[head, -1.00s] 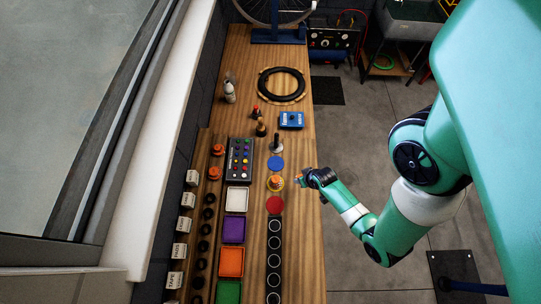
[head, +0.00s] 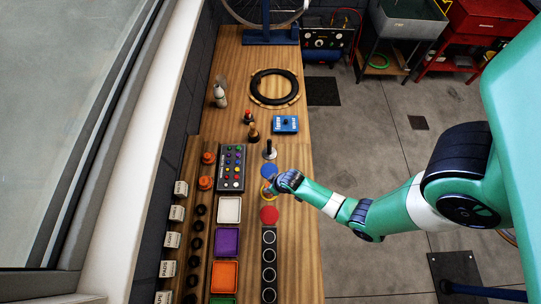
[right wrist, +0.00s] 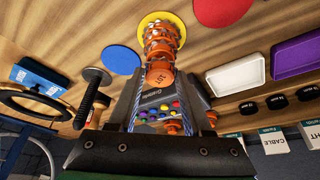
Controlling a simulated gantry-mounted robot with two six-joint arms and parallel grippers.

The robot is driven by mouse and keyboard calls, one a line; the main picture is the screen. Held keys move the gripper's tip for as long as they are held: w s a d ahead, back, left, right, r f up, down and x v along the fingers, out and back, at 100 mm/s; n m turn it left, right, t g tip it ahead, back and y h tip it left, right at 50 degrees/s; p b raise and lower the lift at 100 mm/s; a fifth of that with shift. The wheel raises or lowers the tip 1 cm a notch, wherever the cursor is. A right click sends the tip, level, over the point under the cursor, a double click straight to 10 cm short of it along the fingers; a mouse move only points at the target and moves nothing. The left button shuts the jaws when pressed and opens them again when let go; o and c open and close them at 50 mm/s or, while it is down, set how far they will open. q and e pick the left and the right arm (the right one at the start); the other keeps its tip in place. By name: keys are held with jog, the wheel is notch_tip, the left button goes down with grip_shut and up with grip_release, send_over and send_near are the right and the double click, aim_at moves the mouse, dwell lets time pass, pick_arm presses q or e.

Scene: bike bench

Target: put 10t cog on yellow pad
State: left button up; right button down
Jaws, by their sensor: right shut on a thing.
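The yellow pad (head: 264,191) lies on the bench between a blue pad and a red pad, partly hidden by my gripper in the head view. In the right wrist view the yellow pad (right wrist: 153,18) carries a stack of orange and silver cogs (right wrist: 160,42). The orange 10t cog (right wrist: 160,75), with its label showing, is between my right fingers at the near end of this stack. I cannot tell whether it touches the stack. My right gripper (head: 280,183) is shut on the 10t cog over the yellow pad. My left gripper is not in view.
The blue pad (head: 269,170) and the red pad (head: 269,215) flank the yellow one. A dark upright tool (head: 270,150) stands just behind. A button box (head: 231,167) and coloured trays (head: 229,210) are to the left. The bench's right strip is clear.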

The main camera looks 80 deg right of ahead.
jog(key=shift+f, duration=0.55)
jog(key=shift+f, duration=0.1)
jog(key=shift+c, duration=1.7)
grip_release()
